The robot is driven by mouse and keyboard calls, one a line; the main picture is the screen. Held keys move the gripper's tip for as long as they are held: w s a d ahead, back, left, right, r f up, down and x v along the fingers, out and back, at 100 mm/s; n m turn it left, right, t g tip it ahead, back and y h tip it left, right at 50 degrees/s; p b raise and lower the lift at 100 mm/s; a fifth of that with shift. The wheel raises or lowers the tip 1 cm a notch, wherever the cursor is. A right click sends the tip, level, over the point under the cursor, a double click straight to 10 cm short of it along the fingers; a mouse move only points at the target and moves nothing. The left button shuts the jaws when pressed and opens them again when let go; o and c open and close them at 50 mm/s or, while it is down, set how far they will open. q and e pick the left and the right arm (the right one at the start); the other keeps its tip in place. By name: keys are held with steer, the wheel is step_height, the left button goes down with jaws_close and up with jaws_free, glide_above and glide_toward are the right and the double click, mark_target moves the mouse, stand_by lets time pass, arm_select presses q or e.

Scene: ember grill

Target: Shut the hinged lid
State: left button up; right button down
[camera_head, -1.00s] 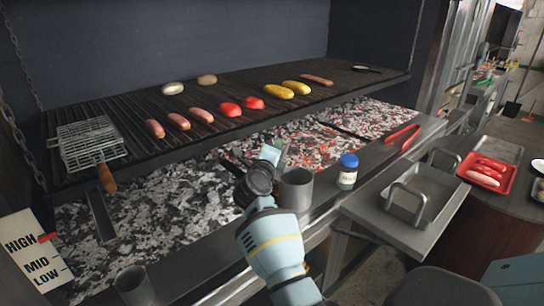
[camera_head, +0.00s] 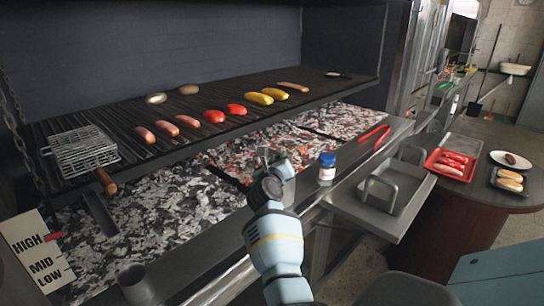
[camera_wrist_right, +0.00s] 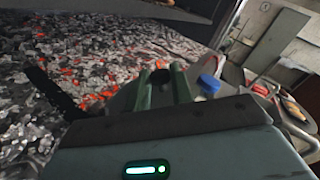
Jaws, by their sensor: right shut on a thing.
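My right gripper (camera_head: 268,158) is low over the front edge of the charcoal bed. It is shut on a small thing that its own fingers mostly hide. In the right wrist view, the green fingers (camera_wrist_right: 162,92) stand close together with something dark between them. A grey metal cup (camera_head: 289,190) stands directly beside the gripper, partly hidden by it. I cannot clearly make out a hinged lid. A wire grill basket (camera_head: 83,150) with a wooden handle lies flat at the left of the grate. My left gripper is not in view.
A blue-capped jar (camera_head: 327,170) stands right of the cup on the front ledge. Red tongs (camera_head: 374,134) and a metal tray with arched handles (camera_head: 405,185) are further right. Sausages and vegetables lie on the grate (camera_head: 300,100). Another cup (camera_head: 135,283) is at front left.

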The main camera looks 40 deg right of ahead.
steer(key=f+m, duration=0.1)
steer(key=s+d+f+m, duration=0.1)
steer(key=m, duration=0.1)
steer(key=shift+s, duration=0.15)
steer(key=shift+s+d+f+m+b, duration=0.15)
steer(key=shift+f+m+b, duration=0.2)
steer(key=shift+m, duration=0.45)
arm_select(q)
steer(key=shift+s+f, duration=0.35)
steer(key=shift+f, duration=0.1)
arm_select(e)
steer(key=shift+s+f, duration=0.2)
steer(key=shift+f, duration=0.35)
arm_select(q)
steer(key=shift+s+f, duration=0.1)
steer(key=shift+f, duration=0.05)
arm_select(e)
steer(key=c, duration=1.2)
jaws_free()
steer(key=shift+c, duration=0.2)
